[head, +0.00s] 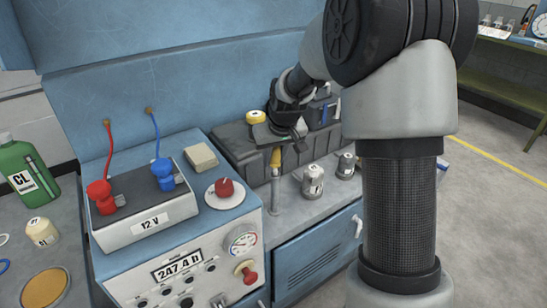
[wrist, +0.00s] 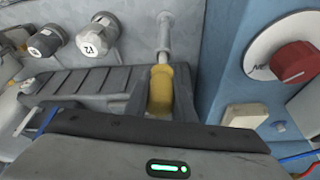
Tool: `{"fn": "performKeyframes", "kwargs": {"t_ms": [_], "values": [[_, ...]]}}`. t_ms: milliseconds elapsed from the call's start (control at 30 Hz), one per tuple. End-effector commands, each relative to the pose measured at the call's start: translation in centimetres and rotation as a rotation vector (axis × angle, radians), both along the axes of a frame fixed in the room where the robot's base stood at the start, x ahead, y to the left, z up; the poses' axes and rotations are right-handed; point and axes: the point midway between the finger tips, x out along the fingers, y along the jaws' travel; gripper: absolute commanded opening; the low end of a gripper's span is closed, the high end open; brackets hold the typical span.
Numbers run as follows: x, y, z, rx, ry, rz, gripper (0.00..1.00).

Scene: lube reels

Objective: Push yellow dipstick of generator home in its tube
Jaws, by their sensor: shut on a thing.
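The yellow dipstick (head: 276,158) shows by its handle above a grey upright tube (head: 275,194) on the generator (head: 325,171). In the wrist view the yellow handle (wrist: 160,90) lies between the two dark fingers of my gripper (wrist: 162,105), which is shut on it. The handle lines up with the grey tube (wrist: 164,32). A short pale length shows between handle and tube; I cannot tell exactly where stem ends and tube mouth begins.
Two grey capped cylinders, one labelled (head: 313,180), stand right of the tube. A blue panel with a red knob (head: 224,188) and a 12 V battery (head: 145,219) with red and blue clamps stand left. A dark ribbed block (head: 233,153) lies behind the tube.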

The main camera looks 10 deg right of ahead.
Motion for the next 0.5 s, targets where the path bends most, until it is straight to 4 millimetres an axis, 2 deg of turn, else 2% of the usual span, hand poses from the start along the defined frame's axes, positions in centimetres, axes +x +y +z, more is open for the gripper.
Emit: {"fn": "performKeyframes", "kwargs": {"t_ms": [500], "values": [[0.0, 0.0, -3.5, 0.000, 0.001, 0.000, 0.01]]}}
